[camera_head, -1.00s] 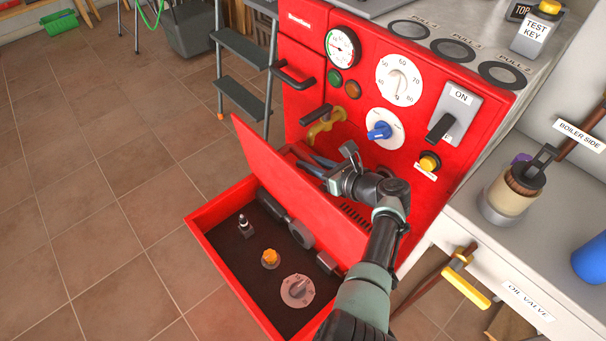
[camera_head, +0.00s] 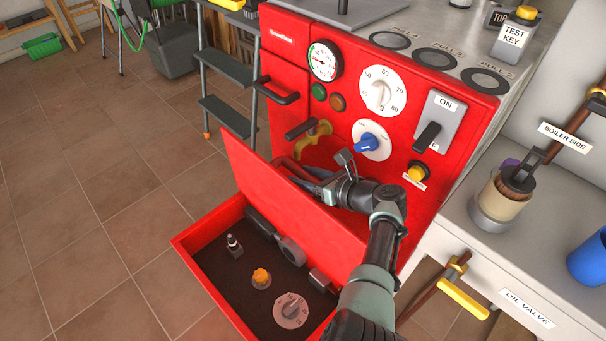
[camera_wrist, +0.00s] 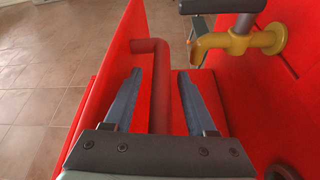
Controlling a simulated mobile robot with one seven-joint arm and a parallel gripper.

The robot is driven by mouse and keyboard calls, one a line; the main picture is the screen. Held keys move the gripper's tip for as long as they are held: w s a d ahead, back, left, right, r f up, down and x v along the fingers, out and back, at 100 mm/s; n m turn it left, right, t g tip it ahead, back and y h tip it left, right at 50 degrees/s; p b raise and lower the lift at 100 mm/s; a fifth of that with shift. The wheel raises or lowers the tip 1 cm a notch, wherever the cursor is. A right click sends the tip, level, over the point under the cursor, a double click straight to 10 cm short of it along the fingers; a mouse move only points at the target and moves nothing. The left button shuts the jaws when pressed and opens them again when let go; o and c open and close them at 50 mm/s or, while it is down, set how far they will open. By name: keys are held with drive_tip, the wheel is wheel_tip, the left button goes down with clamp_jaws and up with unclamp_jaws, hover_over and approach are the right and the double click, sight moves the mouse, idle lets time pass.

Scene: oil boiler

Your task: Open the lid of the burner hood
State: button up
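The burner hood is probably the red part low on the boiler's front, where a red panel (camera_head: 285,195), likely its lid, stands tilted behind an open red tray (camera_head: 200,225). In the wrist view the panel (camera_wrist: 112,75) is at left, with a red bent bar handle (camera_wrist: 159,95) beside it. My gripper (camera_head: 318,185) is on the boiler side of the panel, its fingertips partly hidden by it. In the wrist view my gripper (camera_wrist: 160,75) is open, one finger on each side of the handle, with gaps visible.
A yellow tap (camera_head: 313,140) with a dark lever sticks out just above my gripper. A white bench (camera_head: 455,225) stands at right; open floor lies at left.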

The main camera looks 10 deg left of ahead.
drive_tip(key=shift+s+d+r+p, duration=0.2)
drive_tip(key=shift+d+r+p, duration=0.2)
drive_tip(key=shift+p, duration=0.1)
drive_tip(key=p+v, duration=0.6)
drive_tip(key=v, duration=0.6)
drive_tip(key=shift+f, duration=0.15)
